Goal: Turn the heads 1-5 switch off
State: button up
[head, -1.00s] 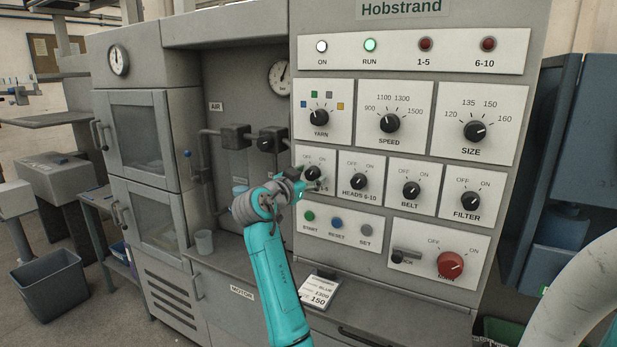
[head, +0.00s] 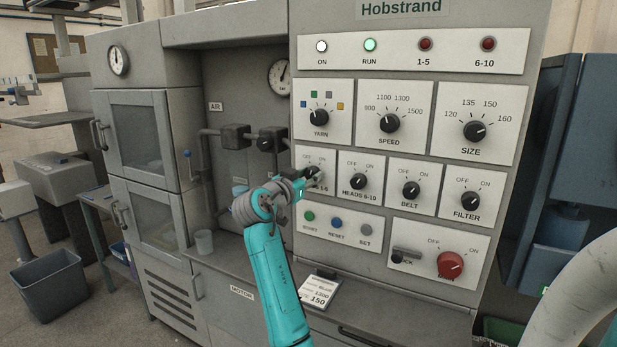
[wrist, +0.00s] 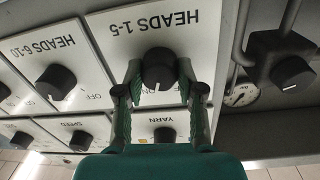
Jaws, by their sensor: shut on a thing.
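The heads 1-5 switch is a black round knob (head: 313,173) with a white pointer line, on a white plate at the left of the panel's third row. It also shows in the wrist view (wrist: 158,66), where the picture is upside down. My gripper (head: 304,181) is at this knob. In the wrist view its two green fingers (wrist: 160,82) are shut on the knob, one at each side. The white line points down in that view, between the fingers. The fingers partly cover the OFF and ON marks, so I cannot tell the setting exactly.
The heads 6-10 knob (head: 359,182) is close on the right and the yarn knob (head: 320,117) is above. The start button (head: 309,216) is below. An air valve (head: 268,141) sticks out at the left. The run lamp (head: 369,45) is lit green.

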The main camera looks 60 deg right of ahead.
jog(key=n, duration=0.5)
jog(key=shift+n, duration=2.6)
jog(key=o, duration=1.1)
jog(key=shift+o, duration=0.2)
jog(key=a, duration=1.2)
jog(key=shift+s+f, duration=0.3)
